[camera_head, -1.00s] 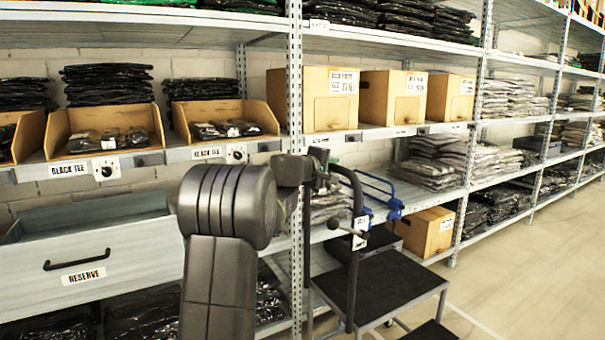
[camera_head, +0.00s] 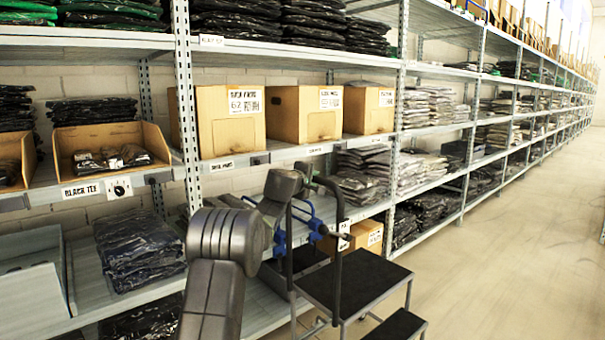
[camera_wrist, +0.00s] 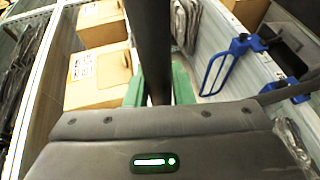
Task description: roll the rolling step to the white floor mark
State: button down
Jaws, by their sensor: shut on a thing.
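The rolling step has a black top platform (camera_head: 355,280), a lower black tread (camera_head: 398,326), a grey frame and a tall black handrail (camera_head: 338,240). It stands on the floor beside the shelving. My gripper (camera_head: 312,180) is at the top of the handrail. In the wrist view, the green fingers of my gripper (camera_wrist: 158,88) are shut around the upright black bar (camera_wrist: 149,35). I cannot make out the white floor mark in the current views.
Shelving runs along the left, with cartons (camera_head: 230,120), an open bin (camera_head: 110,150) and stacked bagged clothes. Something with blue handles (camera_head: 283,245) is behind the step, by a low carton (camera_head: 366,238). The pale aisle floor (camera_head: 520,260) on the right is clear.

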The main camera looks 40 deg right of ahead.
jog(key=shift+d+p, duration=1.35)
jog(key=shift+d, duration=1.05)
jog(key=shift+w, duration=0.1)
jog(key=c, duration=1.3)
grip_release()
jog(key=shift+o, duration=0.2)
jog(key=shift+a, duration=0.1)
jog(key=b+v, duration=0.6)
jog(key=v, duration=0.7)
jog(key=shift+a+b, duration=0.3)
jog(key=shift+d, duration=0.1)
jog(key=p+x, duration=0.6)
jog(key=x, duration=0.7)
jog(key=shift+d, duration=0.3)
